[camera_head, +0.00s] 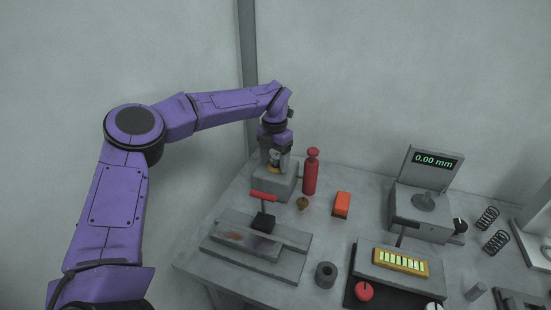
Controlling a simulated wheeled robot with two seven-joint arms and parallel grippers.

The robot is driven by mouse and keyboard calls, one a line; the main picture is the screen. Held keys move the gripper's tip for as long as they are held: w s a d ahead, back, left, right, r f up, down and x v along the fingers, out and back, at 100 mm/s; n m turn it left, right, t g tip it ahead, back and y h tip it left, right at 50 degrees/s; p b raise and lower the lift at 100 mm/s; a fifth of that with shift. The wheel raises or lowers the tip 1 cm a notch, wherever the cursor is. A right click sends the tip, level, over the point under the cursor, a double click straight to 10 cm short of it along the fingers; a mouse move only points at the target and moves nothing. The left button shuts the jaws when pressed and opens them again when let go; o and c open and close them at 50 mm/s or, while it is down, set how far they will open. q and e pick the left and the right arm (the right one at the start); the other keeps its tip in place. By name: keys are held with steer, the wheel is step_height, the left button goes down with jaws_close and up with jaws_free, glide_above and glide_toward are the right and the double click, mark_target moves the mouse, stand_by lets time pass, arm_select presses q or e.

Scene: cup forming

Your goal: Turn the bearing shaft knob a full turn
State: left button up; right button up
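My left gripper (275,162) points down over a grey block (275,182) at the back left of the table. A small yellowish part shows between and below its fingers, on top of the block. It may be the bearing shaft knob, but the gripper hides most of it. I cannot tell whether the fingers touch it or are shut on it. My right gripper is not in view.
A red bottle-shaped object (311,172) stands close right of the block. A red-handled clamp (264,198), an orange block (342,204) and a small brass piece (302,203) are nearby. A gauge reading 0.00 mm (436,160) stands right. The table is crowded.

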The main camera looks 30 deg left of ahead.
mark_target(274, 157)
arm_select(q)
steer(key=shift+r, duration=0.15)
steer(key=shift+w+r, duration=0.1)
steer(key=shift+r, duration=0.3)
step_height(274, 157, up, 10)
steer(key=shift+f, duration=0.2)
